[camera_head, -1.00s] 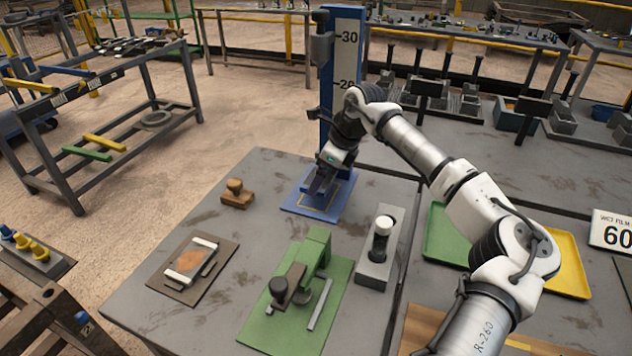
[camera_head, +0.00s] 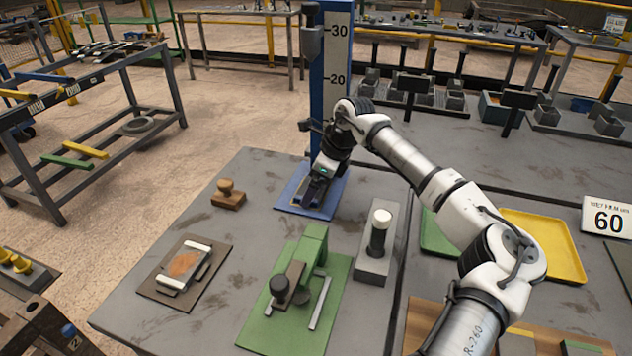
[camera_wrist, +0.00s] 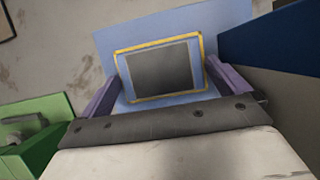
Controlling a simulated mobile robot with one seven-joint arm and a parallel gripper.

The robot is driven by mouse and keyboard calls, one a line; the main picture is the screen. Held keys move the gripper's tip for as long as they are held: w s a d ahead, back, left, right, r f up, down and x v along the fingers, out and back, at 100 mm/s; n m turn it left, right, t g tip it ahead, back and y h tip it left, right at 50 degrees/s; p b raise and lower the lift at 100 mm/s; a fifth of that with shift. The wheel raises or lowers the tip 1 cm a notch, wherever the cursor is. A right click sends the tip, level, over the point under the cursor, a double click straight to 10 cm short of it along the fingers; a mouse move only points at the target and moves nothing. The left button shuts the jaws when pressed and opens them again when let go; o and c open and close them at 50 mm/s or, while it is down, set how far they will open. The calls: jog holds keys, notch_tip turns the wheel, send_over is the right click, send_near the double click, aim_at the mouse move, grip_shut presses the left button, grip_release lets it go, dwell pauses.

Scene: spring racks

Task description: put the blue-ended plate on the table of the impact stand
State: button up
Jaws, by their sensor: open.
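The impact stand (camera_head: 335,95) is a tall blue column with a number scale, on a blue base table (camera_head: 330,203) at the far end of the grey bench. My gripper (camera_head: 308,197) is low over this table, pointing down. In the wrist view my gripper (camera_wrist: 161,71) has its two purple fingers wide apart. Between and beyond them a dark grey rectangle (camera_wrist: 162,70), apparently the plate, lies inside a yellow outline on the blue table (camera_wrist: 215,30). The fingers do not visibly touch it.
A white-ended plate with an orange patch (camera_head: 187,262) lies on a brown mat. A wooden-handled block (camera_head: 228,195), a green fixture (camera_head: 313,245) and a grey block with a white-topped cylinder (camera_head: 378,235) stand on the bench. A yellow tray (camera_head: 545,245) is at right.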

jog(key=shift+r, duration=0.25)
jog(key=shift+d+r, duration=0.2)
jog(key=shift+r, duration=0.1)
jog(key=b+v, duration=0.2)
jog(key=v, duration=0.9)
